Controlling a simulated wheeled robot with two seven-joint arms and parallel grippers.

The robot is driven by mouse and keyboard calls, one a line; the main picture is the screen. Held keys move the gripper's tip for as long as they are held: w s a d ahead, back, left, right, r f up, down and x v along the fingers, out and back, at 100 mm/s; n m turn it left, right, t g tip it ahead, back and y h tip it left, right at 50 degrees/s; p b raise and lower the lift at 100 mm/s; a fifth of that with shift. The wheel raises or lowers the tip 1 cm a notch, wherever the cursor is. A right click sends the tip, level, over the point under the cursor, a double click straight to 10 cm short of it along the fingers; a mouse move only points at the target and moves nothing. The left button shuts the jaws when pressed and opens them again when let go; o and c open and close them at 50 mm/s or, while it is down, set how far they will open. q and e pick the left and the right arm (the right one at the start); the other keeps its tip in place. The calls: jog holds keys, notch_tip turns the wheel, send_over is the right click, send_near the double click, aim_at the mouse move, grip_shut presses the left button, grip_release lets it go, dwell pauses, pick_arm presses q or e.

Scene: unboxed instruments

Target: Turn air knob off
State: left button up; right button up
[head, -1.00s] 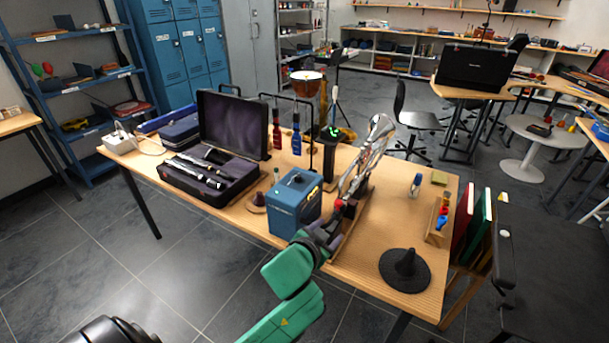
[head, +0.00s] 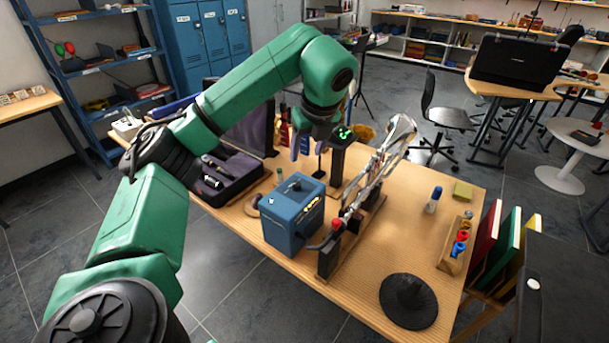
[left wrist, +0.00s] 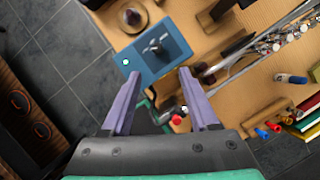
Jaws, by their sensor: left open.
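The blue box (head: 292,215) stands on the wooden table, with a dark knob (head: 297,187) on its top. In the left wrist view the box (left wrist: 140,66) lies beyond the fingertips, and the knob (left wrist: 155,46) shows as a dark bar on a round base. My left gripper (head: 307,148) is open and empty, pointing down above and behind the box in the head view. Its two purple fingers also show in the left wrist view (left wrist: 159,73), apart from the knob. My right gripper is not in view.

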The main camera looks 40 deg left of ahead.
aim_at(297, 184)
pick_arm(q)
jog(key=x, duration=1.3)
jog(key=shift+s+a+f, duration=0.1)
jog(key=shift+s+a, duration=0.05)
jog(key=shift+s, duration=0.15)
jog(key=shift+w+f, duration=0.1)
jog(key=shift+f, duration=0.3)
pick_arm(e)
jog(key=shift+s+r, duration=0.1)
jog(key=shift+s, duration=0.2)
pick_arm(q)
grip_shut()
